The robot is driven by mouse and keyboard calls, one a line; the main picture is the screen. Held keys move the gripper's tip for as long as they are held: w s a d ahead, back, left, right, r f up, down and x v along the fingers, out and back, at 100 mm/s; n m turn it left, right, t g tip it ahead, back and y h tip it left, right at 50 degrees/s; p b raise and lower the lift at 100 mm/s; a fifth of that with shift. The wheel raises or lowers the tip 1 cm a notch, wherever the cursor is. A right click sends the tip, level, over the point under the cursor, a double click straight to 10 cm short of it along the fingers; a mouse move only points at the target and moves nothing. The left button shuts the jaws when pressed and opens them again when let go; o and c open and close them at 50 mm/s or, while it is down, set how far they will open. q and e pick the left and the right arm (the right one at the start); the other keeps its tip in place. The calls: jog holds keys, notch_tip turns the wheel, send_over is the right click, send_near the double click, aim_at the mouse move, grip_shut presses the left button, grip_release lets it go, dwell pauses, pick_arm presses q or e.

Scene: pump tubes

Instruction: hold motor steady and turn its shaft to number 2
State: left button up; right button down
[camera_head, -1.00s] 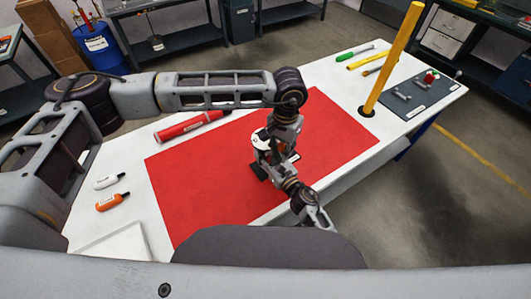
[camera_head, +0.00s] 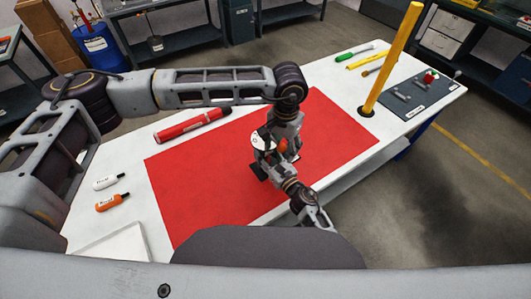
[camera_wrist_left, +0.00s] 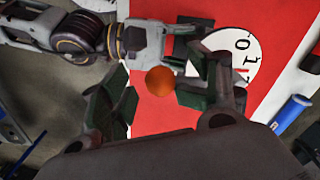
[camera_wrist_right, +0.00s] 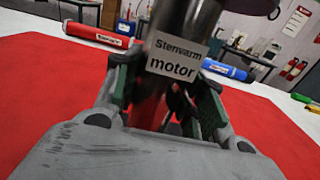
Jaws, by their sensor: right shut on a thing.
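The motor (camera_wrist_right: 178,55) is a shiny upright cylinder labelled "Stenvarm motor". My right gripper (camera_wrist_right: 160,92) is shut on its body, with one finger on each side. The white number dial (camera_wrist_left: 237,58) on top shows digits in the left wrist view and is partly hidden by a left finger; in the head view the dial (camera_head: 262,141) is small. An orange ball (camera_wrist_left: 160,81) shows between the fingers of my left gripper (camera_wrist_left: 156,92), which are open with gaps around it. Whether the ball belongs to the shaft, I cannot tell. The number pointed at is unclear.
The motor stands over a red mat (camera_head: 200,185) on a white table. Much of the mat is clear.

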pick_arm(q)
jog(key=shift+r, duration=3)
jog(key=shift+c, duration=0.8)
jog(key=shift+w+d+r, duration=0.1)
jog(key=shift+d+r, duration=0.25)
jog(key=shift+r, duration=0.5)
jog(key=shift+r+n, duration=0.35)
jog(key=shift+n, duration=0.45)
jog(key=shift+a+r+n, duration=0.1)
jog(key=shift+r+n, duration=0.15)
jog(key=shift+n, duration=0.95)
jog(key=n, duration=0.4)
jog(key=shift+a+n, duration=0.25)
jog(key=shift+n, duration=0.15)
jog(key=shift+f, duration=0.15)
